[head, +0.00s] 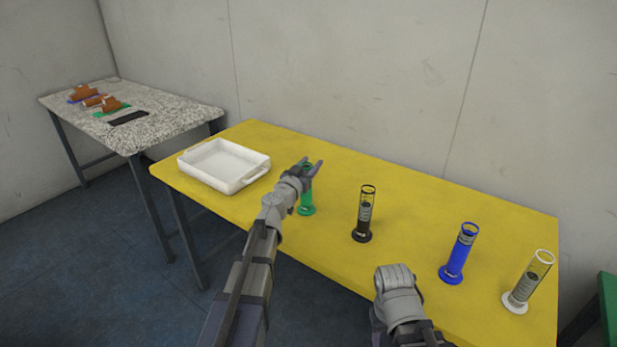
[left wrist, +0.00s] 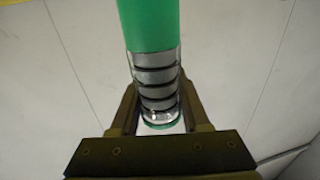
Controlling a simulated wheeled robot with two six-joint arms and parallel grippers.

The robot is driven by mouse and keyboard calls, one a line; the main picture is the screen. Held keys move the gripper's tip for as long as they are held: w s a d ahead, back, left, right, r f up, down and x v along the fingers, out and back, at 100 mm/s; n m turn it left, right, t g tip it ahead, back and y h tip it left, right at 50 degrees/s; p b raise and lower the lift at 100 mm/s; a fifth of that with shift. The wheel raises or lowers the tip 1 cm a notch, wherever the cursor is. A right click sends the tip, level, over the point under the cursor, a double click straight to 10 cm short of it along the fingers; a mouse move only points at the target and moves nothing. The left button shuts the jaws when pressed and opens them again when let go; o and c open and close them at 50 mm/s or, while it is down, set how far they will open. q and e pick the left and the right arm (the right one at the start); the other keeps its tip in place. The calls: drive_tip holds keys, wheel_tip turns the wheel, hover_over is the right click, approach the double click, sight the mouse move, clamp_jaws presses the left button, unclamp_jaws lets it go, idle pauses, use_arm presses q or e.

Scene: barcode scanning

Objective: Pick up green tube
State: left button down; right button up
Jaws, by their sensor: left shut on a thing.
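The green tube (head: 307,198) stands upright on the yellow table (head: 400,189), right of the white tray. My left gripper (head: 312,168) is at its upper part, and the arm hides some of the tube. In the left wrist view the green tube (left wrist: 150,25) runs between the two fingers of my left gripper (left wrist: 158,108), which is shut on it. Its banded clear part sits between the fingers. My right arm (head: 399,300) shows at the front of the table, but its fingertips cannot be made out.
A white tray (head: 262,179) stands on the left of the yellow table. Black (head: 363,214), blue (head: 459,253) and white (head: 527,283) tubes stand upright to the right. A speckled table (head: 170,120) with orange items stands at the far left.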

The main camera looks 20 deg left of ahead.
wheel_tip(320, 180, up, 10)
drive_tip(key=p, duration=0.9)
drive_tip(key=shift+p, duration=0.4)
